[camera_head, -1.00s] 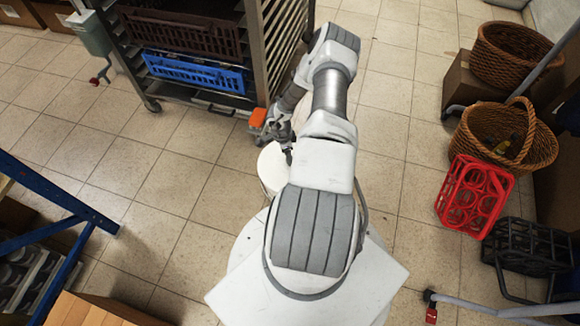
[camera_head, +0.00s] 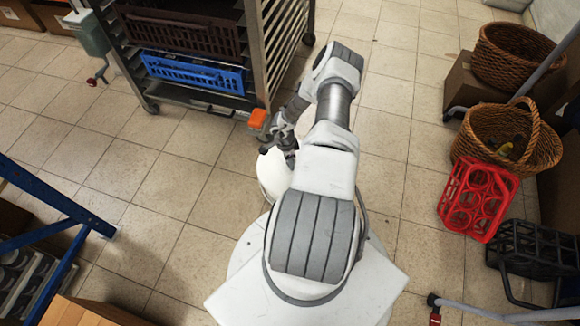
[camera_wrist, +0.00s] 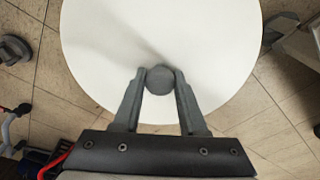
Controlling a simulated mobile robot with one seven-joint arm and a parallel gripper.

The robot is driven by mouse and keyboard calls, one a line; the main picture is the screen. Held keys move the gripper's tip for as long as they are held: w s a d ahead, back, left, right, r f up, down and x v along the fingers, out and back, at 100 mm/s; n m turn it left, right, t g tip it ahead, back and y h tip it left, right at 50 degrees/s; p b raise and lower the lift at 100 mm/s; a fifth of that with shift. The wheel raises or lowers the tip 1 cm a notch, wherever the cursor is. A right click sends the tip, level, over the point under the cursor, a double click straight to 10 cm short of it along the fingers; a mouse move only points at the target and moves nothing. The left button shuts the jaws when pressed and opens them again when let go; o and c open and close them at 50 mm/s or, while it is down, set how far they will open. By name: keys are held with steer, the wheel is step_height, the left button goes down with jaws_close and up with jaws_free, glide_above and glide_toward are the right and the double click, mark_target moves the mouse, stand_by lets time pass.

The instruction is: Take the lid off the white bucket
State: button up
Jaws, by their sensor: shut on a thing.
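The lid (camera_wrist: 110,45) is a white disc with a small grey knob (camera_wrist: 160,80) at its middle, filling the top of the wrist view. My gripper (camera_wrist: 160,76) is shut on the knob, one finger on each side. In the head view, the white lid (camera_head: 269,176) shows left of my arm, with my gripper (camera_head: 290,157) at its upper right. The bucket's body is hidden under the lid and behind my arm, so I cannot tell how far apart lid and bucket are.
A wheeled rack with a blue crate (camera_head: 195,72) stands behind the bucket. A red bottle carrier (camera_head: 478,200) and wicker baskets (camera_head: 515,55) are on the right. A blue frame (camera_head: 50,200) is at the left. The tiled floor (camera_head: 165,185) left of the bucket is clear.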

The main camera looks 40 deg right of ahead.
jaws_close()
steer(key=shift+r, duration=0.1)
